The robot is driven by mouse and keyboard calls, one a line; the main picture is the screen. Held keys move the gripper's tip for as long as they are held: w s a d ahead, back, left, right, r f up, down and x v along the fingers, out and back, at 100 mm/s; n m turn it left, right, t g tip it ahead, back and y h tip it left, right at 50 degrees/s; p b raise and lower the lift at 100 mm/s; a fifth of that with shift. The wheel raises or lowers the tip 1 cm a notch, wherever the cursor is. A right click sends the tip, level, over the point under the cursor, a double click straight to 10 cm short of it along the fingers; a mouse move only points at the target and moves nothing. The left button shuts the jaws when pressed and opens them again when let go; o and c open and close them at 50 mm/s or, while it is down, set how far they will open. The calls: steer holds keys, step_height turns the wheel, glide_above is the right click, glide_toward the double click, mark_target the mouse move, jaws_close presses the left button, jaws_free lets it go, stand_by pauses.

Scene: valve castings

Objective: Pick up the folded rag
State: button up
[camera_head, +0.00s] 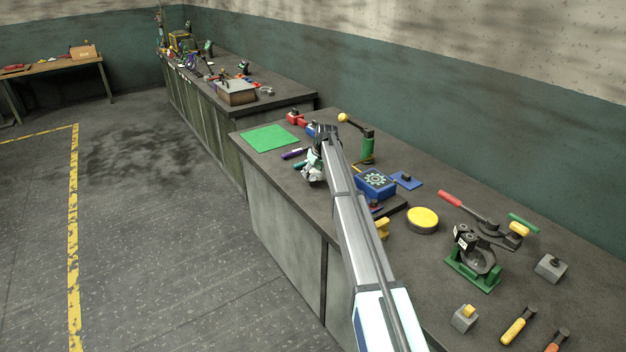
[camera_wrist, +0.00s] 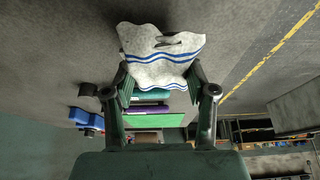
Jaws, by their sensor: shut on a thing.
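The folded rag (camera_wrist: 160,62) is off-white with blue stripes. In the wrist view it sits between the two fingers of my gripper (camera_wrist: 160,88), which are shut on it. Its far part spreads out beyond the fingertips, with a dark fold or gap in it. In the head view the rag (camera_head: 312,172) shows pale beside the left edge of the near workbench, partly hidden by my gripper (camera_head: 318,152). I cannot tell whether it touches the bench top.
A green mat (camera_head: 270,138), a purple marker (camera_head: 294,153) and a teal item (camera_head: 300,164) lie near the rag. A blue box with a gear (camera_head: 376,183), a green stand with a yellow knob (camera_head: 367,147) and a yellow-topped round tin (camera_head: 422,219) stand to the right.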

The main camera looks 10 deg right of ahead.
mark_target(313, 172)
step_height(313, 172, up, 16)
steer(key=b, duration=0.4)
steer(key=shift+r, duration=0.2)
steer(key=o, duration=0.6)
steer(key=c, duration=0.5)
steer(key=shift+o, duration=0.2)
steer(key=shift+r, duration=0.1)
steer(key=shift+a+p, duration=0.15)
steer(key=shift+p, duration=0.2)
